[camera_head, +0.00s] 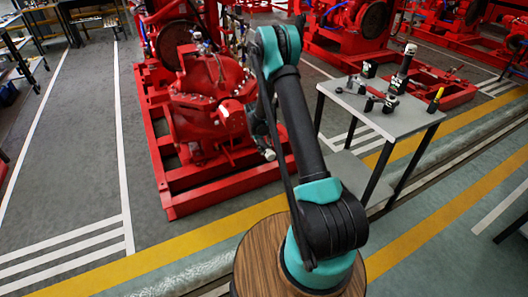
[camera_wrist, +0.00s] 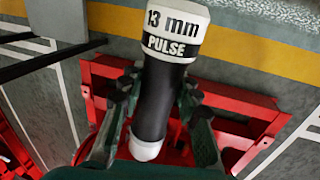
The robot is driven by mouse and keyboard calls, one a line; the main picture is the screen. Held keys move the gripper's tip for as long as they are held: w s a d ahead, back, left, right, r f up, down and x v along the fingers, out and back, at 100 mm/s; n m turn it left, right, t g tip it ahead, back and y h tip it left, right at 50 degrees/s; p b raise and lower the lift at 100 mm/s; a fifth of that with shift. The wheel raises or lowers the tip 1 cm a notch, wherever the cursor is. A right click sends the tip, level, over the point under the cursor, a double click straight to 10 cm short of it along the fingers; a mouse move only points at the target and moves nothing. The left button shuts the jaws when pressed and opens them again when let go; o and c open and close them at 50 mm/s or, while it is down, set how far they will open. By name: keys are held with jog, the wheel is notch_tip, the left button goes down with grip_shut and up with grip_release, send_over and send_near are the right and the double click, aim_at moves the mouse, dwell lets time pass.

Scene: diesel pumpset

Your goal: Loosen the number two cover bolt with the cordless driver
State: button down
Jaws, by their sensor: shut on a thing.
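In the wrist view, my gripper (camera_wrist: 157,108) is shut around a black cylindrical tool with a white cap marked "13 mm PULSE", which looks like the cordless driver (camera_wrist: 165,45). The driver's far end is white and rounded. A finger lies on each side of its dark body. In the head view, my arm bends over beside the red pump (camera_head: 210,95), whose flanged cover faces up. My gripper is largely hidden there behind my arm links. Individual cover bolts and their numbers are too small to tell. I cannot tell whether the driver touches any bolt.
A grey table (camera_head: 400,118) at the right holds several dark tools and a yellow-and-black item (camera_head: 435,100). The pump stands on a red base frame (camera_head: 190,195). More red pumpsets stand behind. The grey floor left of the pump is clear.

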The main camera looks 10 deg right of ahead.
jog(key=shift+w+a+f, duration=0.1)
jog(key=shift+w+f, duration=0.25)
jog(key=shift+f, duration=0.3)
jog(key=shift+w+a+f, duration=0.1)
jog(key=shift+w+f, duration=0.25)
jog(key=shift+f, duration=0.3)
jog(key=shift+w, duration=0.15)
jog(key=shift+w+a, duration=0.25)
jog(key=shift+w, duration=0.45)
jog(key=shift+w+a, duration=0.2)
jog(key=shift+w, duration=0.5)
jog(key=shift+w+a, duration=0.25)
jog(key=shift+w, duration=0.45)
jog(key=shift+w+a, duration=0.15)
jog(key=shift+w, duration=0.35)
dwell(0.8)
jog(key=shift+s, duration=0.2)
dwell(1.6)
jog(key=shift+s+d, duration=0.3)
jog(key=shift+s, duration=0.55)
jog(key=shift+s+d, duration=0.25)
jog(key=shift+s, duration=0.55)
jog(key=shift+s+d, duration=0.3)
jog(key=shift+s, duration=0.55)
